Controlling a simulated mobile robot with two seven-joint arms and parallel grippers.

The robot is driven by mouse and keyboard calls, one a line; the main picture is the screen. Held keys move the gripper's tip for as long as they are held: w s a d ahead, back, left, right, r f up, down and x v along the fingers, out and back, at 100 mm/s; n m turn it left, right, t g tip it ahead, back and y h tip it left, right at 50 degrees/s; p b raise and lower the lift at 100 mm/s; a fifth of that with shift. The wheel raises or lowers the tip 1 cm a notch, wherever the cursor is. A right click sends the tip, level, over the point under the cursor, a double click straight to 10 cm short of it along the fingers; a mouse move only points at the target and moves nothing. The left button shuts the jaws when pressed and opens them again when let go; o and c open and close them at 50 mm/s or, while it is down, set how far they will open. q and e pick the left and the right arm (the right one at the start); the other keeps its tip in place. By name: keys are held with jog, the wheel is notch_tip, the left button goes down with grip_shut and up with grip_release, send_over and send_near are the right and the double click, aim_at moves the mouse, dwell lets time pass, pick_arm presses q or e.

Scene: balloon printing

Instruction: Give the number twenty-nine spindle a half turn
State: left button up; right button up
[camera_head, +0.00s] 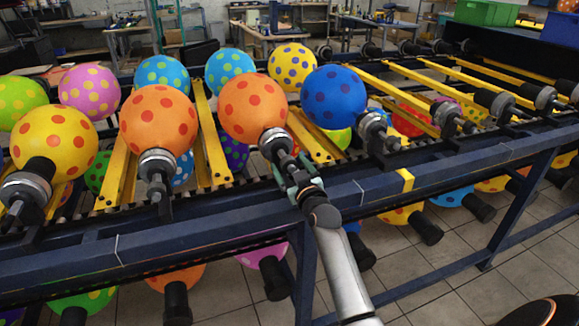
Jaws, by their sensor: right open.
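A row of spindles with dark chucks runs along the near side of the rack; no numbers can be read, so I cannot tell which is number twenty-nine. My right gripper (297,183) is open at the spindle (275,143) behind the orange balloon with red dots (253,106). Its fingers are close around or beside the spindle's near end; contact cannot be told. Neighbouring spindles hold another orange balloon (157,119) to the left and a blue balloon (334,96) to the right. My left gripper is not in view.
A dark blue rail (130,246) runs along the rack's front, below my right gripper. Yellow bars (212,140) separate the spindles. More balloons hang below, such as a purple one (262,254). Bare spindles (452,115) stand at the right.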

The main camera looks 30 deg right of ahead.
grip_shut()
dwell(0.7)
